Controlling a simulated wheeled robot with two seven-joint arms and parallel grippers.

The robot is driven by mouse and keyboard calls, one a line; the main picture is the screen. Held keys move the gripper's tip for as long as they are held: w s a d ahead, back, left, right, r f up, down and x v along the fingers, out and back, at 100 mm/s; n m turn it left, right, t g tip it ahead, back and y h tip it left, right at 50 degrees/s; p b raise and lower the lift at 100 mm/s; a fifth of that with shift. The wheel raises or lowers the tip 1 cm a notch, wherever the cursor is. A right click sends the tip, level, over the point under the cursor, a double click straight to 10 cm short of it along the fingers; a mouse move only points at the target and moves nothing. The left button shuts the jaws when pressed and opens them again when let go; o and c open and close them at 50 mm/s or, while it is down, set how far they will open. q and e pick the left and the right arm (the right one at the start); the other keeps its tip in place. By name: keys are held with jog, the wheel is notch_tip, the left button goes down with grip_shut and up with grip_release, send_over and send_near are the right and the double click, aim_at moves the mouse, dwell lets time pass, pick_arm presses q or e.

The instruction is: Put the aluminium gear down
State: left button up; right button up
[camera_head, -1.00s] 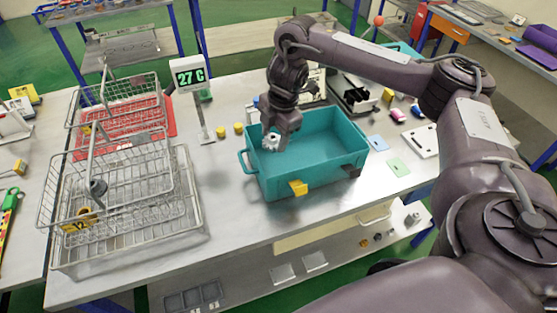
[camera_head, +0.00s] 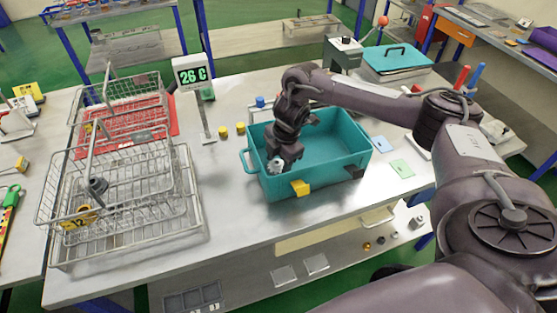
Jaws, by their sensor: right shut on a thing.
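The aluminium gear (camera_head: 275,165) is a small silvery toothed piece at the tip of my right gripper (camera_head: 277,160). My right gripper is shut on it and points down inside the left part of the teal box (camera_head: 340,164). The gear is low in the box, near its left wall; I cannot tell whether it touches the floor. My left gripper is not in view.
Wire baskets (camera_head: 120,190) stand at the left, with a red tray (camera_head: 150,135) behind. A display reading 26 C (camera_head: 193,73) stands behind the box. A teal lid (camera_head: 397,60) with a black handle lies at the back right.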

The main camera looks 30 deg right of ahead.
aim_at(282, 163)
jog(key=shift+f, duration=0.15)
jog(key=o, duration=1)
jog(key=shift+r, duration=0.55)
jog(key=r, duration=0.5)
jog(key=shift+s+d+r, duration=0.1)
jog(key=shift+s+d, duration=0.25)
jog(key=r, duration=0.2)
jog(key=r+p, duration=0.1)
jog(key=r, duration=0.1)
jog(key=s+r+p, duration=0.1)
jog(key=r, duration=0.1)
jog(key=shift+d, duration=0.3)
jog(key=shift+f, duration=0.1)
